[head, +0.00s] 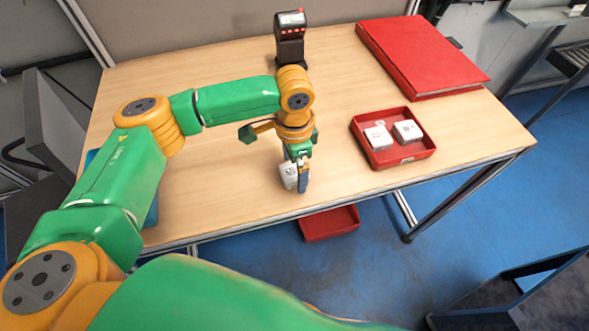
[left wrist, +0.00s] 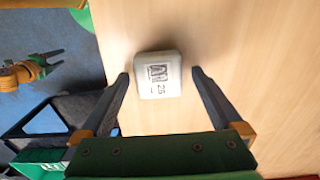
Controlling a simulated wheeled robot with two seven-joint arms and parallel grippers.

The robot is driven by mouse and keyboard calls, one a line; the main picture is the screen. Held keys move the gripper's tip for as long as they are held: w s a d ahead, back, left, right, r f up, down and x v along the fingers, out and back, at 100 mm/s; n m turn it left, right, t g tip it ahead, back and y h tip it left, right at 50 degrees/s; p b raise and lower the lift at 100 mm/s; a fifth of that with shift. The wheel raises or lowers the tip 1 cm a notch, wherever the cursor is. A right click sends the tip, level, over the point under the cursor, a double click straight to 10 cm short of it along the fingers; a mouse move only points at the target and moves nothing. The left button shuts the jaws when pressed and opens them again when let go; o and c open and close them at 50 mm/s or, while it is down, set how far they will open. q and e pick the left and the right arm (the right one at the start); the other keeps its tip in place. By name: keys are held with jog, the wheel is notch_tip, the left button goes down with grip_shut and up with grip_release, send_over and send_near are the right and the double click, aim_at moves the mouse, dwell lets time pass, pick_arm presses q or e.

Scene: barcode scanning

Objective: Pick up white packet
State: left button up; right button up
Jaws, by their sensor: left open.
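A small white packet (head: 288,175) with dark print lies on the wooden table near its front edge. My left gripper (head: 297,182) points down at it and hides part of it in the head view. In the left wrist view the packet (left wrist: 159,76) lies between the tips of the left gripper (left wrist: 160,74), with a gap on each side. The left fingers are apart and hold nothing. What looks like my right gripper (left wrist: 45,62) shows small at the left of the left wrist view, over the floor, away from the packet; its jaw state is unclear.
A red tray (head: 393,160) holding two white packets (head: 378,137) (head: 408,131) stands to the right. A black scanner (head: 290,38) stands at the back, and a large red binder (head: 420,56) lies back right. A red bin (head: 329,222) is below the front edge. Bare table surrounds the packet.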

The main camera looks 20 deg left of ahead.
pick_arm(q)
jog(key=shift+w, duration=0.1)
jog(key=shift+c, duration=1.1)
jog(key=shift+s+r, duration=0.15)
jog(key=shift+s, duration=0.15)
jog(key=c, duration=1.1)
jog(key=shift+c, duration=1.1)
jog(key=shift+w, duration=0.15)
